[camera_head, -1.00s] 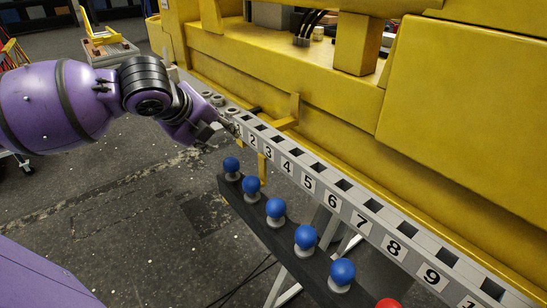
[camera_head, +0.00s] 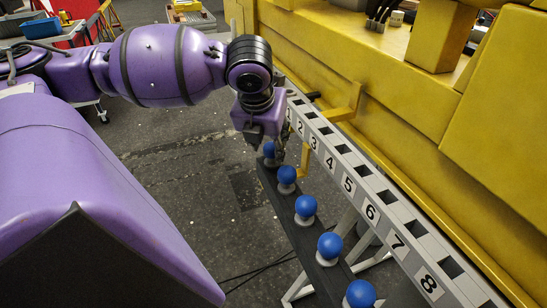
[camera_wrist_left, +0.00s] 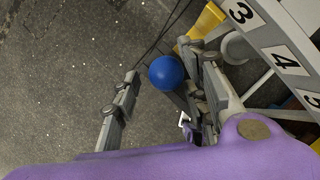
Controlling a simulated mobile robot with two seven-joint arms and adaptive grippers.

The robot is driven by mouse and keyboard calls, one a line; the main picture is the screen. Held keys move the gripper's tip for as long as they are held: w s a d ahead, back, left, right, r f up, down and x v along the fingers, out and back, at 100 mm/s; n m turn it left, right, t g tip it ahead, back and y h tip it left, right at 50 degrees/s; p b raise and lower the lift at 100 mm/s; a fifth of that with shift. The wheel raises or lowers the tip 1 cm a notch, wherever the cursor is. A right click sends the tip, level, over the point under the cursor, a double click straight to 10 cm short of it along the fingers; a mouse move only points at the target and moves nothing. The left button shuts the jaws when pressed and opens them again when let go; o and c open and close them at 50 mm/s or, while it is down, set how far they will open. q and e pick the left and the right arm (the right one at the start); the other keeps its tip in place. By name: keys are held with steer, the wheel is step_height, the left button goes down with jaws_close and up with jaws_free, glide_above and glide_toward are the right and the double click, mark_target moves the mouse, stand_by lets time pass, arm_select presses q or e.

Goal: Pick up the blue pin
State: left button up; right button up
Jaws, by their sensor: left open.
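Several blue round-headed pins stand in a row on a dark rail (camera_head: 272,196) in the head view. The farthest blue pin (camera_head: 269,149) is partly hidden by my left gripper (camera_head: 274,152), which points down over it. Nearer blue pins stand apart from the gripper, including one close by (camera_head: 287,175) and one in the middle (camera_head: 306,206). In the left wrist view, my left gripper (camera_wrist_left: 165,70) is open, with one blue pin head (camera_wrist_left: 167,72) between its finger lines, nearer the right finger. I cannot tell whether that finger touches it.
A grey numbered rack (camera_head: 372,199) with square holes runs beside the pins on the right. A yellow machine body (camera_head: 400,120) stands behind it, with a yellow bracket (camera_head: 345,108) near the gripper. Open floor (camera_head: 190,170) lies on the left.

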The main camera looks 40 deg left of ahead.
arm_select(q)
steer(key=shift+x, duration=1.2)
jaws_close()
steer(key=shift+r, duration=0.1)
step_height(320, 180, up, 10)
step_height(320, 180, up, 8)
steer(key=shift+f, duration=0.25)
stand_by(0.7)
steer(key=shift+f, duration=0.1)
